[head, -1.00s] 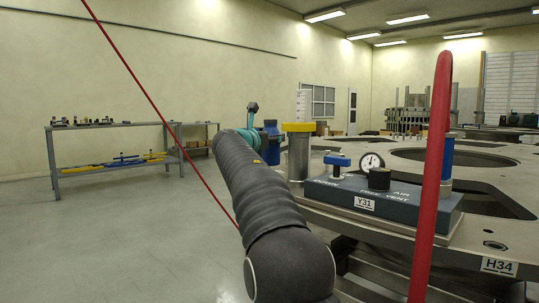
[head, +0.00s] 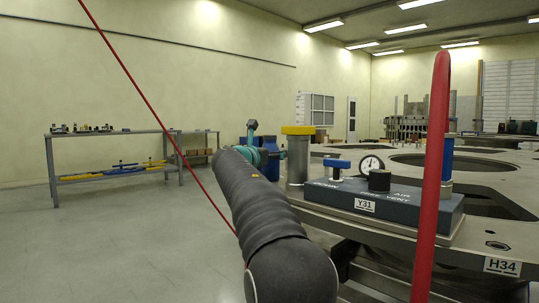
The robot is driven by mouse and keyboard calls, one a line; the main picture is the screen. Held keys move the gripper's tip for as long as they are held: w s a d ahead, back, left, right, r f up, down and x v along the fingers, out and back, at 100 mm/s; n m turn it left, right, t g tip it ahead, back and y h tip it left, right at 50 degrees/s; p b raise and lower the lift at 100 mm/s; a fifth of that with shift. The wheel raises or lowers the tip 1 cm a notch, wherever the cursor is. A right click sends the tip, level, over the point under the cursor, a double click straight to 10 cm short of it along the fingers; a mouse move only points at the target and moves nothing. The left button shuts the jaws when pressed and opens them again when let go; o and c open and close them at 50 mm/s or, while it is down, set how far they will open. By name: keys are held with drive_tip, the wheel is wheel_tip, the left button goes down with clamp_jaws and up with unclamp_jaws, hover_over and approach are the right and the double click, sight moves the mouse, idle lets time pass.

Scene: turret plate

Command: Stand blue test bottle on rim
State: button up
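My gripper (head: 254,138) is at the far end of my dark arm, left of the yellow-capped steel post (head: 297,158). It is small and partly hidden by the arm, so its fingers cannot be made out. A blue rounded object (head: 269,167) shows just behind and below it; I cannot tell whether it is the test bottle or whether the gripper touches it. The turret plate (head: 476,232) with large round openings fills the right side. A blue upright cylinder (head: 447,160) on it is partly hidden by a red bar.
A blue-grey valve box (head: 400,203) with a gauge (head: 371,164) and knobs sits on the plate's near edge. A red bar (head: 434,170) rises in front. A workbench (head: 110,133) stands at the left wall. The floor between is clear.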

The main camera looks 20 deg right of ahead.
drive_tip(key=shift+r, duration=0.1)
drive_tip(key=v, duration=1.2)
drive_tip(key=shift+b, duration=0.4)
idle(1.5)
